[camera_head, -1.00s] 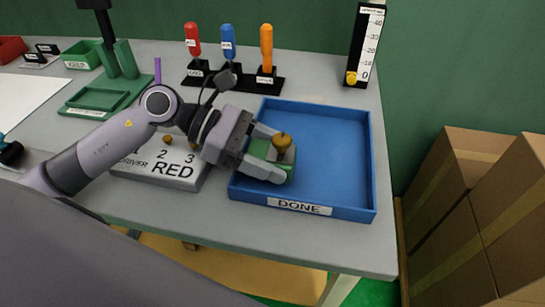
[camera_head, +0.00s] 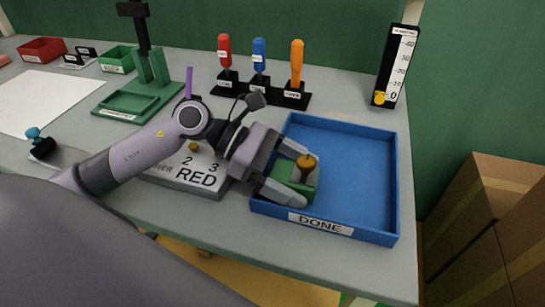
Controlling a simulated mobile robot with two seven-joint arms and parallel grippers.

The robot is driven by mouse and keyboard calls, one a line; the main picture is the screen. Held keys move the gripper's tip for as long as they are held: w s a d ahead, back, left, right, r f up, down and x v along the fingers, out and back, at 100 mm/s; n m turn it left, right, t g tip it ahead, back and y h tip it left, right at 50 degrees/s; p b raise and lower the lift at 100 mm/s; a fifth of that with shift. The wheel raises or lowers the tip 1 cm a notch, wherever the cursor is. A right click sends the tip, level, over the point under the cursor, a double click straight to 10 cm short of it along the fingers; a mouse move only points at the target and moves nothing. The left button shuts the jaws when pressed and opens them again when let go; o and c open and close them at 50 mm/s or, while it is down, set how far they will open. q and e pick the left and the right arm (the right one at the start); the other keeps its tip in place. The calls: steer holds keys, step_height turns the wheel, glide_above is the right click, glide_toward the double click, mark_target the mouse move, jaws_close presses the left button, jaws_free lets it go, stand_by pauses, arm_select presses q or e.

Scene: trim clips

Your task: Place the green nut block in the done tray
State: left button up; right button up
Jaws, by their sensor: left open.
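The tray's front wall carries a "DONE" label. My left gripper (camera_head: 300,180) reaches over the tray's left wall. Its fingers are open on either side of the block, one behind it and one in front. The near finger hides part of the block's front. My right gripper is not in view.
A rack of red, blue and orange screwdrivers (camera_head: 262,92) stands behind. A green stand (camera_head: 140,98) is at left. A black scale (camera_head: 396,65) stands behind the tray, whose right part is empty.

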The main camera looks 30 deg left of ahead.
arm_select(q)
steer(key=b+v, duration=0.2)
steer(key=v, duration=0.8)
steer(key=shift+a+b, duration=0.2)
steer(key=shift+b, duration=0.2)
steer(key=shift+v, duration=0.85)
steer(key=shift+r, duration=0.1)
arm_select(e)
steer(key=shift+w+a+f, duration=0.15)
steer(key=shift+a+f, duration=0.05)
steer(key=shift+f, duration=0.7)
arm_select(q)
steer(key=shift+s+d, duration=0.1)
